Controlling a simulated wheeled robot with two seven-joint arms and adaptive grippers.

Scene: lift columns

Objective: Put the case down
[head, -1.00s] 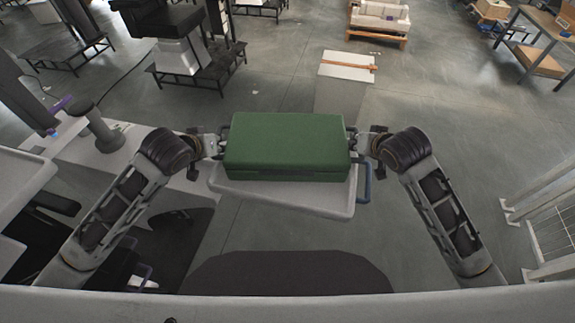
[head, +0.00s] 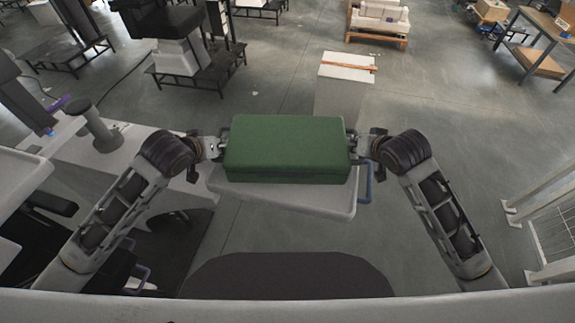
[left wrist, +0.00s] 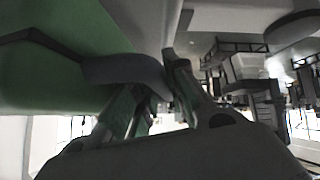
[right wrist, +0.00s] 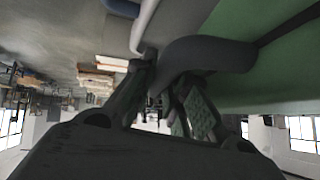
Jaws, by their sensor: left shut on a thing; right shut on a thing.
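The green case (head: 287,147) is level between my two grippers in the head view, over a light grey tray-like surface (head: 335,206). I cannot tell whether it touches that surface. My left gripper (head: 219,147) is shut on the dark handle (left wrist: 128,70) at the case's left end. My right gripper (head: 357,146) is shut on the handle (right wrist: 205,54) at its right end. The case's green side also shows in the left wrist view (left wrist: 45,85) and in the right wrist view (right wrist: 265,75). The surface under the case is largely hidden by it.
A blue-grey handle (head: 366,185) sticks out at the surface's right side. A light grey workstation (head: 120,160) stands to the left. A white-topped box (head: 346,66) stands beyond the case. A pale railing (head: 545,190) is at the right. Open floor (head: 440,110) lies between.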

